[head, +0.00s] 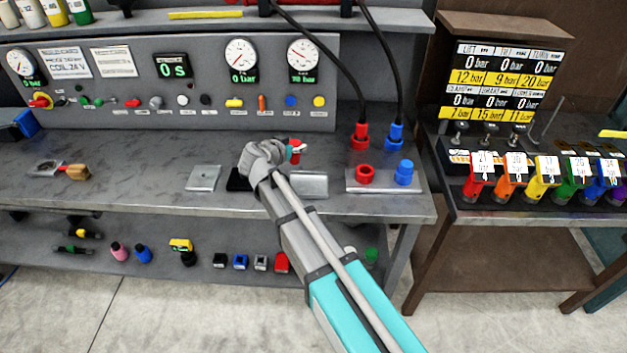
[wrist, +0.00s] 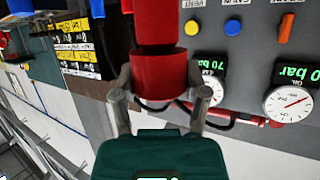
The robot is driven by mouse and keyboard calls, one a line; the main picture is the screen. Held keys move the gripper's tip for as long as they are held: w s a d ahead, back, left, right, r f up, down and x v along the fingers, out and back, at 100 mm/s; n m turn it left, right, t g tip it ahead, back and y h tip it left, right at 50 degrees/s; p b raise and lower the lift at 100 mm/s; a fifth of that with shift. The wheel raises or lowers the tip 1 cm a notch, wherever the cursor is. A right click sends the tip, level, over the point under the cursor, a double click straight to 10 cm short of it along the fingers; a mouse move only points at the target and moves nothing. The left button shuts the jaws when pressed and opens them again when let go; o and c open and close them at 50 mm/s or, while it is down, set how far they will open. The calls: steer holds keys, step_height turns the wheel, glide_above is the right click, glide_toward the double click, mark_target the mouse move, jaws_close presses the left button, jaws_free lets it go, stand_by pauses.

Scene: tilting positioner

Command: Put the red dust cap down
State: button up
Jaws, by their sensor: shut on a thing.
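My gripper (head: 292,152) is over the front part of the grey bench, its fingers shut on the red dust cap (head: 296,146). In the wrist view the cap (wrist: 160,75) is a short red cylinder between the two fingertips (wrist: 160,96). The cap is held above the bench top; its underside is not clear. A metal plate (head: 393,187) to the right carries a red ring-shaped fitting (head: 365,174) and a blue fitting (head: 404,172).
Red (head: 360,135) and blue (head: 394,137) hose couplers stand behind the fittings, with black hoses rising from them. A gauge panel (head: 205,115) backs the bench.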

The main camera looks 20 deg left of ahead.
mark_target(297, 163)
steer(key=shift+w+d, duration=0.1)
steer(key=shift+w, duration=0.4)
steer(key=s+d+r+m+h+p, duration=0.1)
steer(key=s+d+h, duration=0.1)
steer(key=s, duration=0.4)
steer(key=s+d+r+m+g+h, duration=0.1)
steer(key=s+d+m+h, duration=0.1)
steer(key=s+d, duration=0.2)
steer(key=shift+s+d+m+p, duration=0.3)
steer(key=shift+s+d+p, duration=0.1)
steer(key=shift+s, duration=0.5)
steer(key=shift+a+f, duration=0.1)
steer(key=w+a+f+b, duration=0.2)
steer(key=w+f+b, duration=0.1)
steer(key=w+a+f+b, duration=0.2)
steer(key=w+f+b, duration=0.1)
steer(key=w, duration=0.1)
steer(key=w+a+f+b, duration=0.2)
steer(key=w+f+b, duration=0.1)
steer(key=w, duration=0.1)
steer(key=shift+w+a, duration=0.2)
steer(key=shift+w, duration=0.05)
